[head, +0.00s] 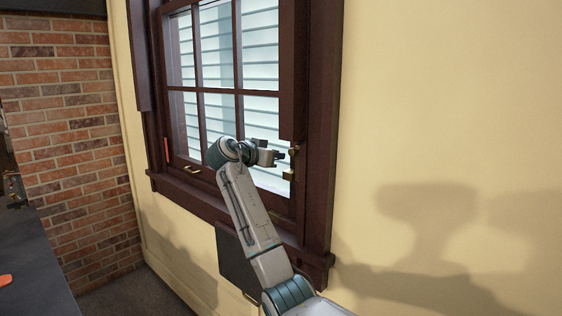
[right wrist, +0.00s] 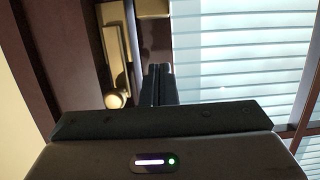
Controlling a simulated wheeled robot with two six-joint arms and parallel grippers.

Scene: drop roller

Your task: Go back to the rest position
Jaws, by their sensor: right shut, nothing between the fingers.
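My right gripper (head: 283,155) is raised in front of the window, at the right side of its dark wooden frame (head: 321,130). The right wrist view shows its two dark fingers (right wrist: 160,85) pressed together with nothing between them. A brass fitting (head: 291,166) on the frame is close beside the fingertips. In the right wrist view this brass fitting (right wrist: 114,45), with a round knob, lies just left of the fingers. I cannot tell from the pictures whether they touch. My left gripper is not in view.
A brass handle (head: 192,170) and a red strip (head: 167,150) are on the window's lower left. The dark sill (head: 200,200) juts out below. A dark counter (head: 35,265) with an orange item (head: 5,280) stands at left, before a brick wall (head: 70,140). The right wall is bare.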

